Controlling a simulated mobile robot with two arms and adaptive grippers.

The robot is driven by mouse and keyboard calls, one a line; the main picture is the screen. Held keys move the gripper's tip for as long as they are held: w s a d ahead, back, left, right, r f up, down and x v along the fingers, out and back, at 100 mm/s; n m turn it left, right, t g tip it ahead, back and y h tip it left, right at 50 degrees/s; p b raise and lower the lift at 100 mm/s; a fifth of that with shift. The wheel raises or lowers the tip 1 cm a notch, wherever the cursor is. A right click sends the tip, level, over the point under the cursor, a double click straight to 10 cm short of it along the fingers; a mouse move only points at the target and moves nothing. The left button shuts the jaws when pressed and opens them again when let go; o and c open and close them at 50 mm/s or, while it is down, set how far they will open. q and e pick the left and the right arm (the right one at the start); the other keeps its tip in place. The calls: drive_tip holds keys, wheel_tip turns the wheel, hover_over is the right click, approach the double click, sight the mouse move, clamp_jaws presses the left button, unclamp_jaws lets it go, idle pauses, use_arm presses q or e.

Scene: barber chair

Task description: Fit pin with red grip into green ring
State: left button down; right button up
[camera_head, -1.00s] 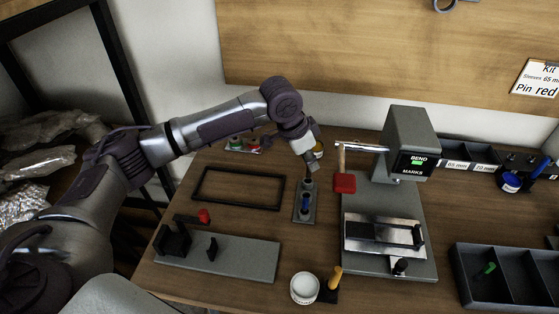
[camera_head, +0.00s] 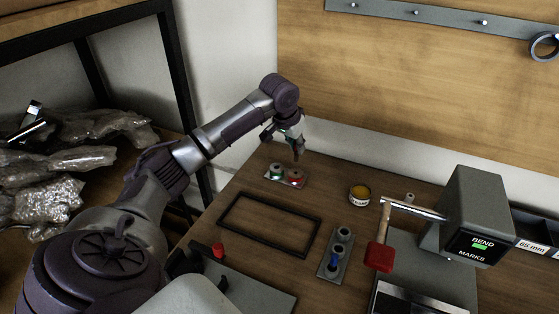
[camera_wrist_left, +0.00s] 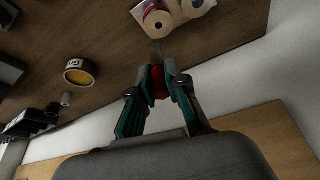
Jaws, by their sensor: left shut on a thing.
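My left gripper (camera_head: 296,146) is shut on the pin with the red grip (camera_wrist_left: 158,82) and holds it in the air. In the wrist view the grip is between the fingers and the grey shank points toward the ring plate. The green ring (camera_head: 277,169) and a red ring (camera_head: 296,175) sit side by side on a small pale plate (camera_head: 271,177) at the back of the table. The gripper is above and behind them, apart from both. In the wrist view the shank tip appears near the red-sided ring (camera_wrist_left: 157,20). My right gripper is not in view.
A yellow-topped tin (camera_head: 360,193) stands right of the rings. A dark rectangular frame (camera_head: 268,222) lies in front. A grey block (camera_head: 332,262) holds a blue pin. A red-handled lever (camera_head: 379,255) and the bending machine (camera_head: 470,215) stand at right.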

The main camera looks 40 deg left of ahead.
use_arm(q)
drive_tip(key=a+f, duration=0.1)
drive_tip(key=a, duration=0.1)
drive_tip(key=a+f, duration=0.4)
drive_tip(key=a, duration=0.1)
drive_tip(key=shift+s+a+p, duration=0.1)
drive_tip(key=shift+s+p, duration=0.2)
wheel_tip(320, 180, down, 3)
drive_tip(key=shift+f, duration=0.2)
drive_tip(key=shift+f, duration=0.1)
drive_tip(key=c, duration=1.2)
unclamp_jaws()
